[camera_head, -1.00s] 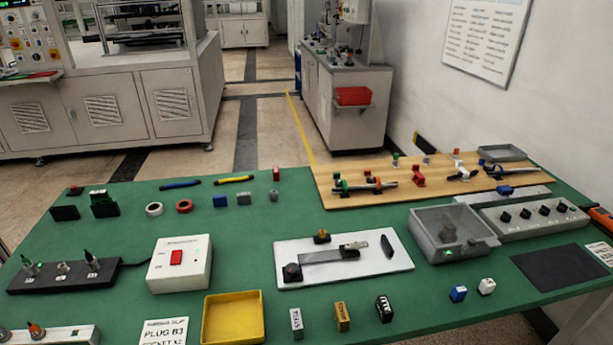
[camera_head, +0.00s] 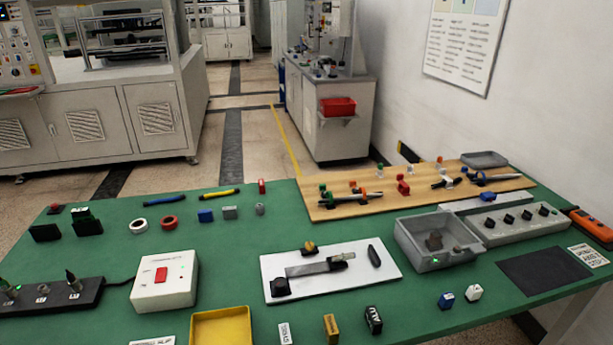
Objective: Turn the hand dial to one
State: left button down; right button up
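No dial that I can identify for certain as the hand dial shows in this view. A grey box with several black knobs (camera_head: 520,230) stands on the right of the green table; its knob markings are too small to read. A control panel with coloured buttons and round controls (camera_head: 14,45) is on the large machine at the far left, cut by the picture edge. Neither of my grippers is in view.
The green table (camera_head: 110,262) fills the front. It carries a white switch box (camera_head: 178,292), a yellow tray (camera_head: 238,318), a white plate (camera_head: 385,272), a grey bin (camera_head: 408,245) and a wooden board (camera_head: 320,213). Floor (camera_head: 258,145) is open behind it.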

aim_at(489, 223)
jog(key=z, duration=1.3)
jog(key=i+l+u, duration=0.1)
jog(key=i+l, duration=0.2)
jog(key=i+l+u, duration=0.1)
jog(key=i+l, duration=0.15)
jog(key=l, duration=0.2)
jog(key=i+l+u, duration=0.15)
jog(key=i+l, duration=0.15)
jog(key=i+l+u, duration=0.1)
jog(key=i+l, duration=0.15)
jog(key=l, duration=0.3)
